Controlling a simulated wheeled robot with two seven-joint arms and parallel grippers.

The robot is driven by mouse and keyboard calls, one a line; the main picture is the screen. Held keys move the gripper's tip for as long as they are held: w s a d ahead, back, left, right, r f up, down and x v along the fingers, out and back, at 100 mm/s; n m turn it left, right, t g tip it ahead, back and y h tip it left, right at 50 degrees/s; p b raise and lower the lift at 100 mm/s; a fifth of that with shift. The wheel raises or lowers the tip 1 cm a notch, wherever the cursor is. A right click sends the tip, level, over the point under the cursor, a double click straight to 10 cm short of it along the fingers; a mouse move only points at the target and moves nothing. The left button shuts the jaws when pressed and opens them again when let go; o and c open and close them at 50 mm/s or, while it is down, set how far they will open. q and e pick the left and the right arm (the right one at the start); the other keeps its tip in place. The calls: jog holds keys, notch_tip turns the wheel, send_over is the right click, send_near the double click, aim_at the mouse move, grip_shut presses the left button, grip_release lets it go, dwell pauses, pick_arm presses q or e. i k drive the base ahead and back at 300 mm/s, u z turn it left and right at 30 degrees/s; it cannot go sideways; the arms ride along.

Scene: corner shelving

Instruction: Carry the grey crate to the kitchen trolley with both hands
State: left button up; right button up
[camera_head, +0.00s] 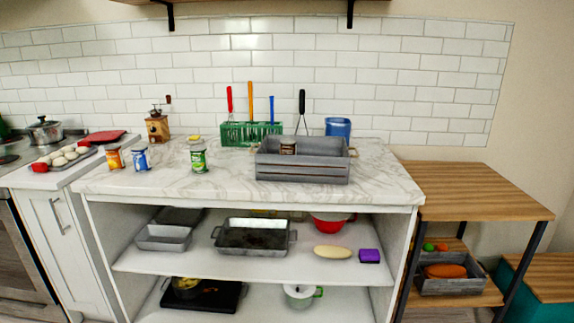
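A grey wooden crate (303,172) stands on the marble counter top (228,180), right of its middle and near the front edge. A brown jar or can shows inside the crate. The crate has a handle at each short end. A wooden-topped table with dark legs (483,189), which seems to be the kitchen trolley, stands to the right and a little lower than the counter. Its top is bare. Neither of my grippers shows in the head view.
Three cans (198,158) stand left of the crate. A green utensil rack (250,131) and a blue container (338,127) stand behind it. A wooden grinder (157,127) is at the back left. Another grey crate (452,285) with food sits on the trolley's lower shelf.

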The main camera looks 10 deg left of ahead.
aim_at(465, 190)
jog(key=u, duration=0.8)
jog(key=i, duration=1.3)
jog(key=z, duration=0.55)
